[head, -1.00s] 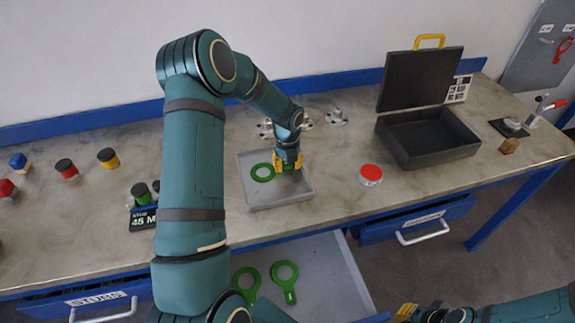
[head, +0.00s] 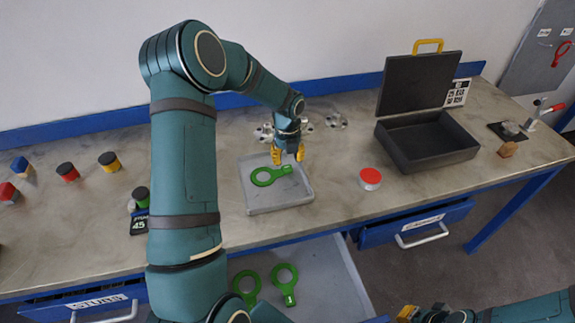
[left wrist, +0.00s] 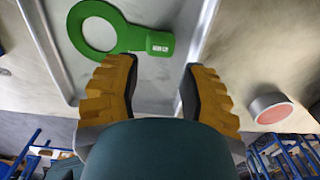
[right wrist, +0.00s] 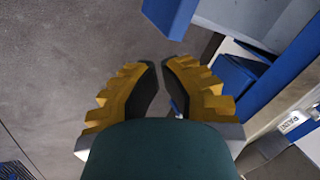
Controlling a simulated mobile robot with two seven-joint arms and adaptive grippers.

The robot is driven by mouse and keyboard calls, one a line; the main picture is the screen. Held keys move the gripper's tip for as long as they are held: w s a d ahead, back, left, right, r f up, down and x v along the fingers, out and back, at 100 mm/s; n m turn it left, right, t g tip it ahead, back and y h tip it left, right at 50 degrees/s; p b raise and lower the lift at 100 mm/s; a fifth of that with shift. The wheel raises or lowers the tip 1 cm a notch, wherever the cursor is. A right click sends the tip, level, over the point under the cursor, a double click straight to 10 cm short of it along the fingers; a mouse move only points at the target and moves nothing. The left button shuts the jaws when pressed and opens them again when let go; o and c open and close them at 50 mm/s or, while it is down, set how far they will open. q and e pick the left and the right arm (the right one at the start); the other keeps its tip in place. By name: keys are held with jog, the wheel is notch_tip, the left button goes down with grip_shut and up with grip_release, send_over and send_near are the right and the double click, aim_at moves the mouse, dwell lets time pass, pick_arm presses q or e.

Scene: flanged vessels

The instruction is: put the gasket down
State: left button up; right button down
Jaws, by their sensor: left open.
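The green gasket (head: 264,177), a ring with a flat tab, lies in the grey tray (head: 278,208) on the bench. In the left wrist view the gasket (left wrist: 127,40) has a small white label on its tab. My left gripper (head: 288,158) is open and empty just above the tab, with a gap between its yellow fingers and the gasket. It also shows in the left wrist view (left wrist: 162,95). My right gripper (right wrist: 163,85) is away from the bench at the lower right, over the floor, its fingers apart with nothing between them.
Two more green gaskets (head: 286,280) lie in the open drawer (head: 325,275) below. A red-topped tin (head: 370,178) stands right of the tray. An open dark case (head: 428,145) is further right. Coloured pots (head: 109,161) stand at the left.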

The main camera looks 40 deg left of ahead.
pick_arm(q)
notch_tip(320, 180, up, 7)
jog(key=shift+p, duration=0.3)
jog(key=shift+s+f, duration=0.1)
dwell(0.4)
